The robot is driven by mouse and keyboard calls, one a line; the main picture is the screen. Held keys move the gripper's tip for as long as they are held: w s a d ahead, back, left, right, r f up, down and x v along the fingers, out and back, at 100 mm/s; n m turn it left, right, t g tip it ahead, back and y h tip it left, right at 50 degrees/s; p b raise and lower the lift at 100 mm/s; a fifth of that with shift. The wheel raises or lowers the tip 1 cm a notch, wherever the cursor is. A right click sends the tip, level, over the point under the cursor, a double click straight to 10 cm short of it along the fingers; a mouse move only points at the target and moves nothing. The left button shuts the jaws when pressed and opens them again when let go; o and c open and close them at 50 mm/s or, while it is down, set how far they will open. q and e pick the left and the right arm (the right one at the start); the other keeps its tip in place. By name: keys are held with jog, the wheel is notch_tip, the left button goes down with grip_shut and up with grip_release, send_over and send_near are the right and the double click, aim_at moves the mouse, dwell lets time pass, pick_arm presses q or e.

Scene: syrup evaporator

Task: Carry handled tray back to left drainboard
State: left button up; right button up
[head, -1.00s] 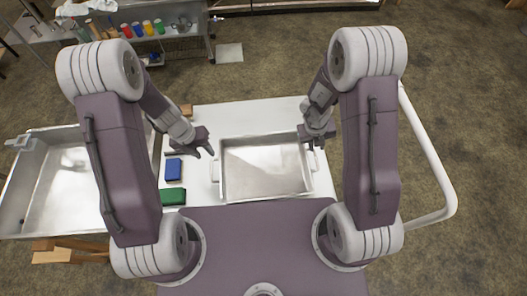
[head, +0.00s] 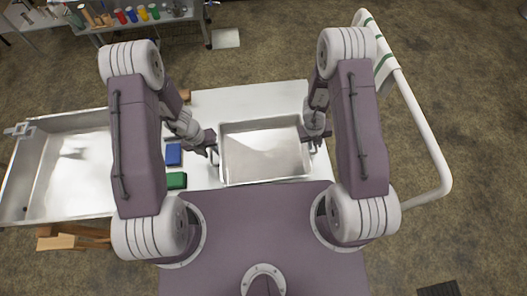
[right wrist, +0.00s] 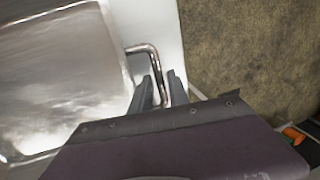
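The handled tray (head: 262,178) is a shallow, empty metal pan lying flat on the white counter in front of me. It has a bar handle on its left and right ends. My left gripper (head: 208,151) is at the left handle with its fingers apart; the head view is too small to show whether they straddle the bar. My right gripper (head: 315,138) is at the right handle. In the right wrist view its two fingers (right wrist: 161,92) are apart, one on each side of the bent metal handle (right wrist: 157,65), with gaps showing.
A blue block (head: 173,155) and a green block (head: 176,181) lie on the counter left of the tray. A large metal basin (head: 35,165) is further left. A white rail (head: 425,120) curves along the right. The counter (head: 240,98) behind the tray is clear.

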pick_arm(q)
jog(key=shift+w+d+f, duration=0.1)
jog(key=shift+f, duration=0.2)
pick_arm(e)
jog(key=shift+d+f, duration=0.1)
jog(key=shift+f, duration=0.25)
pick_arm(q)
jog(key=shift+c, duration=1.2)
pick_arm(e)
jog(key=shift+c, duration=1.2)
pick_arm(q)
grip_shut()
pick_arm(e)
grip_shut()
jog(key=shift+r, duration=0.1)
